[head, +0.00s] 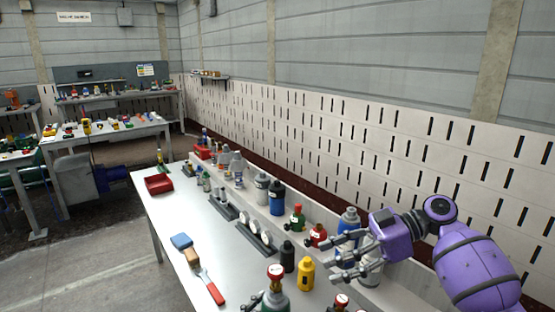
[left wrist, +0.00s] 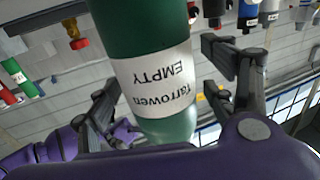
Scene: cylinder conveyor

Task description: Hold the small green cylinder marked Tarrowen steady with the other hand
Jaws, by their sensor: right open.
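In the left wrist view a green cylinder (left wrist: 150,30) fills the middle, its white label reading "Tarrowen EMPTY" upside down. My left gripper (left wrist: 160,95) has fingers on both sides of it; whether both touch is unclear. In the head view a green cylinder with a red top (head: 275,295) stands at the bottom edge, partly cut off, with dark finger parts (head: 251,302) beside it. It appears to be the same one, but its label is unreadable here. My right gripper (head: 345,254) is open and empty at the right, by a blue bottle (head: 348,220).
Black (head: 287,256) and yellow (head: 306,274) bottles stand between the right gripper and the green cylinder. Another red-topped item (head: 341,301) is at the bottom edge. A red-handled brush (head: 209,287) lies left. The white table (head: 190,218) is clear at mid-left.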

